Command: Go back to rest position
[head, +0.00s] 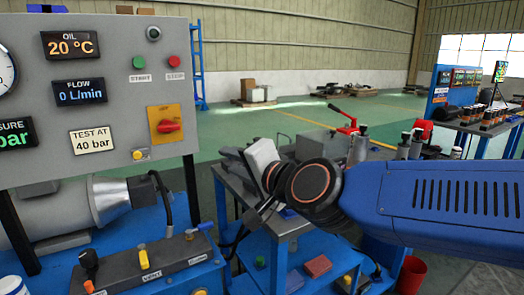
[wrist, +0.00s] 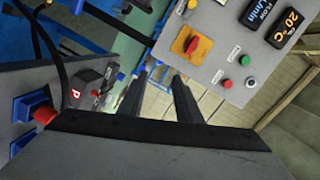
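My gripper (head: 230,156) is held out over the near edge of a grey-topped workbench (head: 322,206), to the right of the control panel (head: 95,95). My blue arm comes in from the right in the head view. The panel also shows tilted at the upper right of the wrist view (wrist: 228,62), beyond the fingers.
The panel has green (head: 138,62) and red (head: 174,61) buttons and a red rotary switch (head: 168,126). Levers on a valve block (head: 145,268) stand below it. A red-handled tool (head: 346,122) is behind my arm. A red bin (head: 411,275) stands below. Open green floor lies beyond.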

